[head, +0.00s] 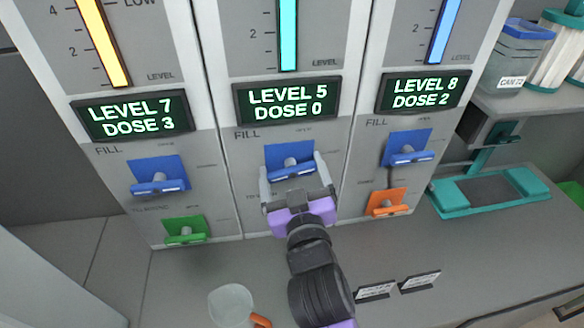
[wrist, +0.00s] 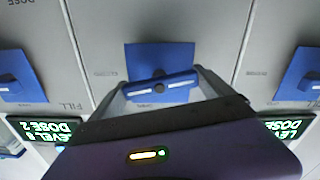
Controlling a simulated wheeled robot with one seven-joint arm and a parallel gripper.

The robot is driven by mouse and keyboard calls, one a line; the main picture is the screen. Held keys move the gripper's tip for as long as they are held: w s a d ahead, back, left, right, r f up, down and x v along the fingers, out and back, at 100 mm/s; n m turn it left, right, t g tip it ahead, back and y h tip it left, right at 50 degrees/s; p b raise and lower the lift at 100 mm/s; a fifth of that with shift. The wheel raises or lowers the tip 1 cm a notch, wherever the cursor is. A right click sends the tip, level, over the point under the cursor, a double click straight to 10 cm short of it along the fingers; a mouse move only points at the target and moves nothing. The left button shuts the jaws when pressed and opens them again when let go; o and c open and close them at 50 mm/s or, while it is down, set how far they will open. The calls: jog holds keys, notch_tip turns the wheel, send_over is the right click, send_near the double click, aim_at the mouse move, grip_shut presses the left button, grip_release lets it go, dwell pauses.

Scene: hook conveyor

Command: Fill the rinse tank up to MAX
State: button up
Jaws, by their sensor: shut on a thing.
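Three grey tank panels stand side by side, and no tank name is readable. The middle panel's display (head: 287,102) reads LEVEL 5, DOSE 0, below a cyan level bar (head: 288,35). Under it, beside the word FILL, is a blue fill handle (head: 291,168) on a blue plate. My gripper (head: 292,174) is shut on this handle, one finger at each end. The wrist view shows the same blue handle (wrist: 160,87) between the fingers (wrist: 160,95). The panel below this handle is hidden by my gripper.
The left display (head: 138,116) reads LEVEL 7, DOSE 3; the right display (head: 424,90) reads LEVEL 8, DOSE 2. Blue handles (head: 158,178) (head: 409,150) flank mine, with green (head: 185,232) and orange (head: 387,203) handles below. A clear jug (head: 231,303) stands on the counter.

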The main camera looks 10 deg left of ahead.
aim_at(291, 176)
jog(key=n+p, duration=0.2)
jog(key=n, duration=0.2)
jog(key=shift+r, duration=0.1)
jog(key=n+p, duration=0.1)
jog(key=n, duration=0.3)
jog(key=shift+a+n+p, duration=0.1)
jog(key=shift+n+p, duration=0.2)
jog(key=shift+p, duration=0.1)
jog(key=o, duration=1.1)
jog(key=v, duration=0.2)
jog(key=b+v, duration=0.1)
jog(key=v, duration=0.3)
jog(key=shift+s+f, duration=0.25)
jog(key=shift+s, duration=0.1)
jog(key=shift+s+d+r+b, duration=0.2)
jog(key=shift+s+b, duration=0.1)
jog(key=shift+s, duration=0.25)
